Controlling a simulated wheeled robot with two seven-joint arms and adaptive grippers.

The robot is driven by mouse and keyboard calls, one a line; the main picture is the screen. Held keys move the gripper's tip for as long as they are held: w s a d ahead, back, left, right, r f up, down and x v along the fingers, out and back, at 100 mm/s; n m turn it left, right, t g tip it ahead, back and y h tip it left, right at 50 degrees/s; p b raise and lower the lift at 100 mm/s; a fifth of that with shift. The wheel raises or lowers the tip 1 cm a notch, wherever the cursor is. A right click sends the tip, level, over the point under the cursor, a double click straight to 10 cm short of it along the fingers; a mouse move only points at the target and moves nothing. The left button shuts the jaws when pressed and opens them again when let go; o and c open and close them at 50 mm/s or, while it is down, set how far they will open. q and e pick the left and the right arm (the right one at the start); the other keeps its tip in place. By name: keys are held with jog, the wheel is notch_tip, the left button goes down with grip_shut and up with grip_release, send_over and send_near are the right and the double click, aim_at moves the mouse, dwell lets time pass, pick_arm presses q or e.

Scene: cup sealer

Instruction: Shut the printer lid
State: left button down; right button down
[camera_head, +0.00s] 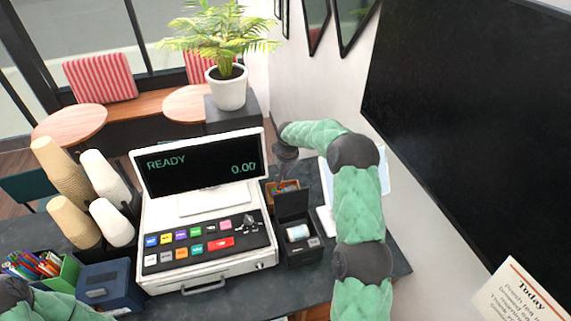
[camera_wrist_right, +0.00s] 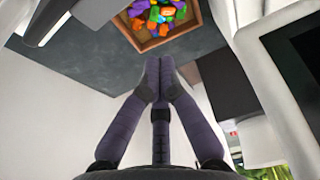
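The printer (camera_head: 301,248) is a small black box on the dark counter, right of the cash register. Its black lid (camera_head: 292,204) stands up, open, at the back. A white paper roll (camera_head: 297,232) shows inside. My right gripper (camera_head: 285,158) is beyond the printer lid and apart from it, beside the register display's right edge. In the right wrist view its two fingers (camera_wrist_right: 160,75) are together at the tips, with nothing seen between them. I cannot make out the printer surely in that view. My left arm shows at the lower left, its gripper out of view.
The cash register (camera_head: 205,235) with its raised display stands left of the printer. A wooden box of colourful pieces (camera_head: 283,188) sits behind the printer and shows in the wrist view (camera_wrist_right: 148,43). A white-framed screen (camera_head: 384,172) stands behind my right arm. Cup stacks (camera_head: 70,190) are left.

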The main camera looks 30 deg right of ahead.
aim_at(291, 200)
jog(key=s, duration=0.1)
jog(key=s+f+p, duration=0.1)
jog(key=s+a, duration=0.1)
jog(key=shift+s+f+p, duration=0.2)
jog(key=shift+f+p, duration=0.05)
jog(key=shift+p, duration=0.15)
dwell(0.4)
